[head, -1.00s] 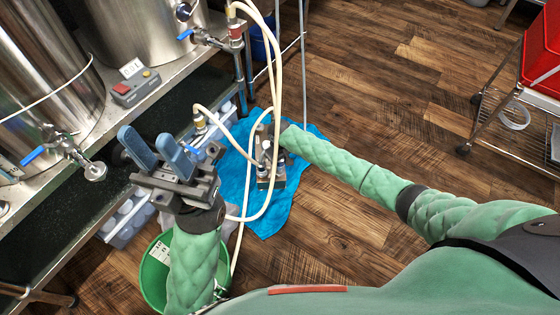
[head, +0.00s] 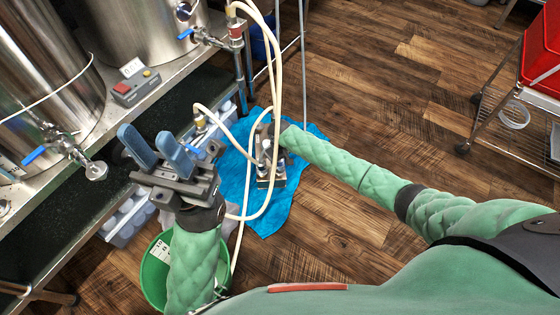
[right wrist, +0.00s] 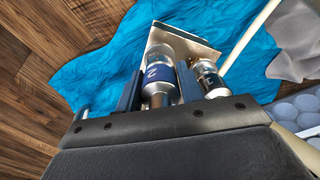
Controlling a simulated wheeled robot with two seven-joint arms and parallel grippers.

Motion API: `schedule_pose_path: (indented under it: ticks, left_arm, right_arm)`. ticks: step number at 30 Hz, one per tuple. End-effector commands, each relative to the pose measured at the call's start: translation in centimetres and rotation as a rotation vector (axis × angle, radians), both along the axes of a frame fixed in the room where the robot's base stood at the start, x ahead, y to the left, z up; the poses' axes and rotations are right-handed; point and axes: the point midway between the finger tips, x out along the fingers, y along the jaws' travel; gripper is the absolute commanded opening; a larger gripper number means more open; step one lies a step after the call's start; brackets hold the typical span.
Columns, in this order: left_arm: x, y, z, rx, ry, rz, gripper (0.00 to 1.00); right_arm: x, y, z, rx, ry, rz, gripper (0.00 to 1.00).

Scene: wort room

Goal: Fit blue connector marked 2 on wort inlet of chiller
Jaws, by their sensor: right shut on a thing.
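The blue connector (right wrist: 158,74) shows a white 2 in the right wrist view. My right gripper (right wrist: 158,88) is shut on it, with a finger on each side. The metal chiller (right wrist: 190,42) lies right behind the connector; whether the connector is seated on the wort inlet I cannot tell. In the head view the chiller (head: 272,182) stands on the blue cloth, and my right gripper (head: 267,148) is at its top, small and partly hidden by hoses. My left gripper (head: 156,146) is open and empty, above and left of the chiller.
A second silver fitting (right wrist: 208,78) stands close beside the connector. Pale hoses (head: 277,80) loop around the chiller. The blue cloth (head: 237,172) lies on the wooden floor. A green bucket (head: 151,281) is below my left arm.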

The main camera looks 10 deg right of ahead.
Motion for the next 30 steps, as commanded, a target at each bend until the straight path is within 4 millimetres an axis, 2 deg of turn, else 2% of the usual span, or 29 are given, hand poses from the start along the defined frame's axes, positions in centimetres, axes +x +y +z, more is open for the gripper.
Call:
schedule_pose_path:
  ticks: [30]
  left_arm:
    - [0.0,0.0,-0.4,-0.007,0.000,0.002,0.36]
  right_arm:
    - [0.0,0.0,-1.7,0.000,0.001,-0.001,0.11]
